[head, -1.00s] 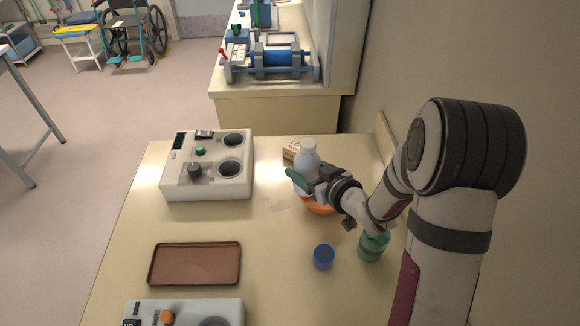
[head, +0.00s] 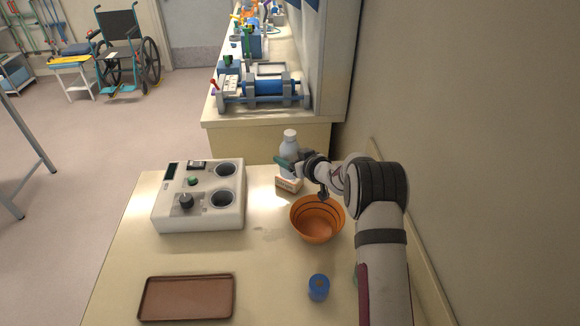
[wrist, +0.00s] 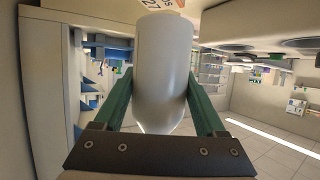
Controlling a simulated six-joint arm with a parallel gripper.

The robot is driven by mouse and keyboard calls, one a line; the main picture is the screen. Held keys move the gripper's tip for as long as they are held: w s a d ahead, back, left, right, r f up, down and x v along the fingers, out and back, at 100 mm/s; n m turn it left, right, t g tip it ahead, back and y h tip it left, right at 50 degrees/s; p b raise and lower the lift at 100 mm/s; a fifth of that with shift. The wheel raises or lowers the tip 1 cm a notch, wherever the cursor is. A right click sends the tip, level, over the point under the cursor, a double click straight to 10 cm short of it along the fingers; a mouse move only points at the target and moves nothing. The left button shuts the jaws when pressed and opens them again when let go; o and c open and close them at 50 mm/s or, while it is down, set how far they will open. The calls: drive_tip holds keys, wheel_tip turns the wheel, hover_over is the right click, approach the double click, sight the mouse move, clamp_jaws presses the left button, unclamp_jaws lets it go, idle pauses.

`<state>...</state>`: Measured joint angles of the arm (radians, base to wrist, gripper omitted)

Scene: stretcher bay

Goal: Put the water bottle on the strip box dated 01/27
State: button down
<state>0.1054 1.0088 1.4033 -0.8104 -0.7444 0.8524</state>
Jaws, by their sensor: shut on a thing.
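The white water bottle (head: 289,146) is upright in my gripper (head: 291,162). In the wrist view the bottle (wrist: 163,70) fills the space between the two green fingers (wrist: 160,98), which are shut on it. A small cream and orange strip box (head: 288,185) lies on the table just below the bottle in the head view. The bottle's lower end meets the box's top edge in the picture; I cannot tell whether they touch. At the wrist view's top edge, the strip box (wrist: 168,3) shows part of its print, with a "27".
An orange bowl (head: 318,222) stands in front of the box, beneath my arm. A white device with two wells (head: 200,200) is to the left. A brown tray (head: 187,298) and a blue round item (head: 319,287) are nearer. Table between them is clear.

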drive_tip(key=shift+f, duration=1.9)
unclamp_jaws()
drive_tip(key=shift+r, duration=0.1)
